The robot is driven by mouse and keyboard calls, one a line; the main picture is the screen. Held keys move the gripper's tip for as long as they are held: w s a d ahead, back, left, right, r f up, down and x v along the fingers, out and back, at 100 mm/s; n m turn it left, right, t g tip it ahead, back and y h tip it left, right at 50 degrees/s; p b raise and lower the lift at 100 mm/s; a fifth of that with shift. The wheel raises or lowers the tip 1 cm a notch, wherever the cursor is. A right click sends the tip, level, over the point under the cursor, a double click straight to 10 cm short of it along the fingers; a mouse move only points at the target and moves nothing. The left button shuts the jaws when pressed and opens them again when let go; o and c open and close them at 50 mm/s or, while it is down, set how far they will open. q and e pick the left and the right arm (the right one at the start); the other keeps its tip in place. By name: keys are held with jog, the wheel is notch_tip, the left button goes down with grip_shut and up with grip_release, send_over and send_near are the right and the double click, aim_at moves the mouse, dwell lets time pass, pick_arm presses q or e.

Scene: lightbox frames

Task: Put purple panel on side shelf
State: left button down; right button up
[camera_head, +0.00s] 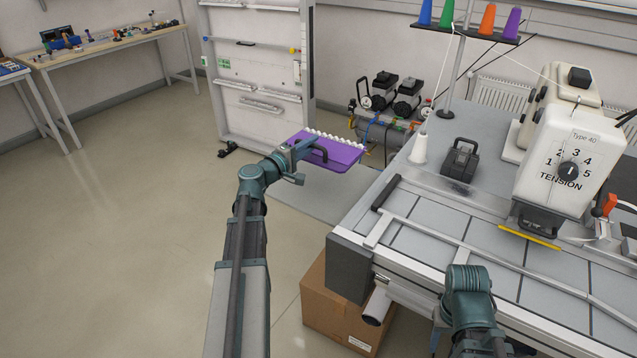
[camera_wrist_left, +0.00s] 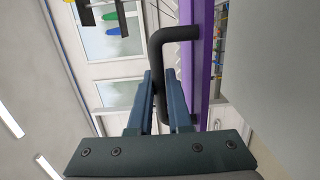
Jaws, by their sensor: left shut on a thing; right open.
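The purple panel (camera_head: 338,157) is held out in front of my left arm, with a dark handle on its face and a row of white knobs along its far edge. My left gripper (camera_head: 312,148) is shut on the dark handle. In the left wrist view the fingers (camera_wrist_left: 161,85) close around the black handle (camera_wrist_left: 172,33), and the panel (camera_wrist_left: 203,45) shows edge-on to the right. Of my right arm only a joint and link show at the bottom; its gripper is out of sight. I cannot tell which surface is the side shelf.
A white rack (camera_head: 258,95) stands behind the panel. A compressor (camera_head: 390,110) is on the floor to its right. The grey machine table (camera_head: 425,225) fills the right, with a large sewing machine (camera_head: 570,150) on it. A cardboard box (camera_head: 335,305) stands below. Floor at left is clear.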

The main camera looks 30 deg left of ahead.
pick_arm(q)
jog(key=shift+w+d+f+b, duration=0.1)
jog(key=shift+d+f+b, duration=0.1)
jog(key=shift+f+b, duration=0.3)
jog(key=shift+w+d+f+b, duration=0.1)
jog(key=shift+d+f+b, duration=0.05)
jog(key=shift+f, duration=0.5)
jog(key=shift+r, duration=0.1)
notch_tip(320, 180, down, 10)
jog(key=b, duration=1)
jog(key=shift+r, duration=0.1)
pick_arm(e)
notch_tip(320, 180, down, 12)
pick_arm(q)
jog(key=c, duration=0.8)
grip_release()
jog(key=shift+c, duration=0.2)
pick_arm(e)
jog(key=shift+f, duration=0.1)
pick_arm(q)
jog(key=s, duration=0.4)
jog(key=s+a, duration=0.1)
jog(key=s, duration=0.3)
jog(key=s+a, duration=0.1)
jog(key=s, duration=0.2)
jog(key=shift+s+a, duration=0.15)
jog(key=shift+s, duration=0.25)
